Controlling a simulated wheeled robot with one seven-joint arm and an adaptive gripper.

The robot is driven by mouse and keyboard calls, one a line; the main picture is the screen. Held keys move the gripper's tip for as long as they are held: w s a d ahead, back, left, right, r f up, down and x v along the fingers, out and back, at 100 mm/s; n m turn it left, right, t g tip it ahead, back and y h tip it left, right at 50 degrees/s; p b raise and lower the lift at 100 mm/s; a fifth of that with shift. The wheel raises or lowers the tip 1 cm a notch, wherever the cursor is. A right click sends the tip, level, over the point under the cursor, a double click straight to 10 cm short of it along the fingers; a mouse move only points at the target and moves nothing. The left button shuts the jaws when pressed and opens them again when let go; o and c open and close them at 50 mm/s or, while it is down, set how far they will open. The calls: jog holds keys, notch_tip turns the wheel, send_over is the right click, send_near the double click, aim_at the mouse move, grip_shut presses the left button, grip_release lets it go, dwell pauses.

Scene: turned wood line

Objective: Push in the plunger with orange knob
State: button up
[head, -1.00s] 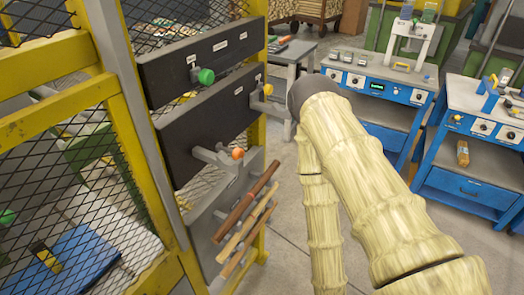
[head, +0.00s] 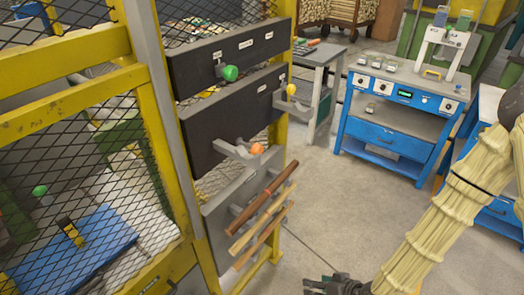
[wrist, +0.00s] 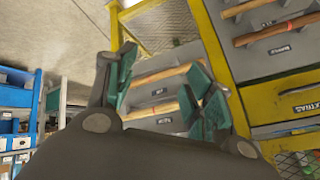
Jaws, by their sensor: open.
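The plunger's orange knob (head: 257,149) sticks out on a grey bracket in front of the lower dark panel (head: 225,122) in the head view. My gripper (head: 335,284) is at the bottom edge of that view, low and to the right of the knob, well apart from it. In the wrist view my gripper (wrist: 158,84) has its two teal-padded fingers spread, with nothing held between them. I cannot make out the orange knob in the wrist view.
A green knob (head: 230,73) and a yellow knob (head: 291,90) sit on the panels nearby. A yellow mesh fence (head: 151,120) stands at left. A blue workbench (head: 402,105) stands behind. Open floor (head: 335,200) lies between.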

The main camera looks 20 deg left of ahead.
jog(key=w+a+r+n+t+y, duration=0.1)
jog(key=w+a+r+n+y, duration=0.2)
jog(key=w+a+r, duration=0.45)
jog(key=w+a+r+n+t+y, duration=0.1)
jog(key=w+a+r+n+y, duration=0.25)
jog(key=r, duration=0.65)
jog(key=n+y, duration=0.4)
jog(key=n, duration=0.1)
send_near(261, 152)
jog(key=a, duration=0.1)
jog(key=p+x, duration=0.4)
jog(key=x, duration=0.6)
jog(key=shift+w+a, duration=0.1)
grip_shut()
